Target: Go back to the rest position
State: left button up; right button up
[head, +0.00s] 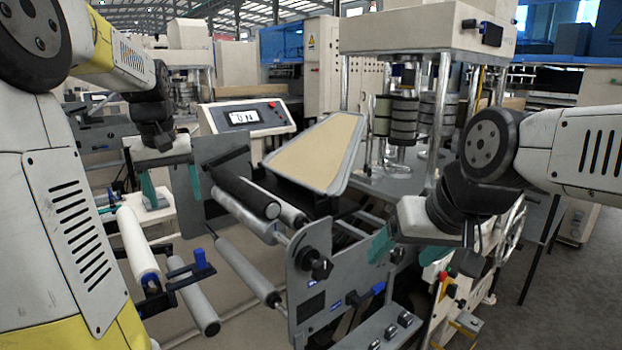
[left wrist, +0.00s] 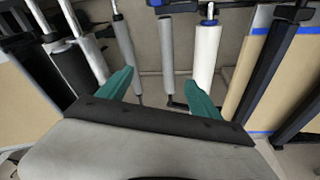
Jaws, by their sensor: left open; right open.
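My left gripper (head: 170,185) hangs at the left in the head view, above the white roller of the unwind stand. Its two teal fingers are spread apart with nothing between them. In the left wrist view the same gripper (left wrist: 160,90) is open, with rollers showing beyond the fingers. My right gripper (head: 405,250) is at the right in the head view, beside the machine's grey side plate. Its teal fingers are apart, and I see nothing held in it.
A white roller (head: 137,245) and grey rollers (head: 243,268) lie below my left gripper. The grey side plate (head: 312,285) with a black knob stands between my arms. A control panel (head: 247,117) and a tan sloped panel (head: 316,152) stand behind. Grey floor (head: 560,310) is open at the right.

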pick_arm(q)
jog(key=s+d+f+m+t+h, duration=0.2)
jog(key=s+d+m, duration=0.3)
jog(key=s+d, duration=1.1)
jog(key=shift+s+d+f+t, duration=0.15)
jog(key=shift+s+d+t, duration=0.15)
jog(key=shift+s+t, duration=0.75)
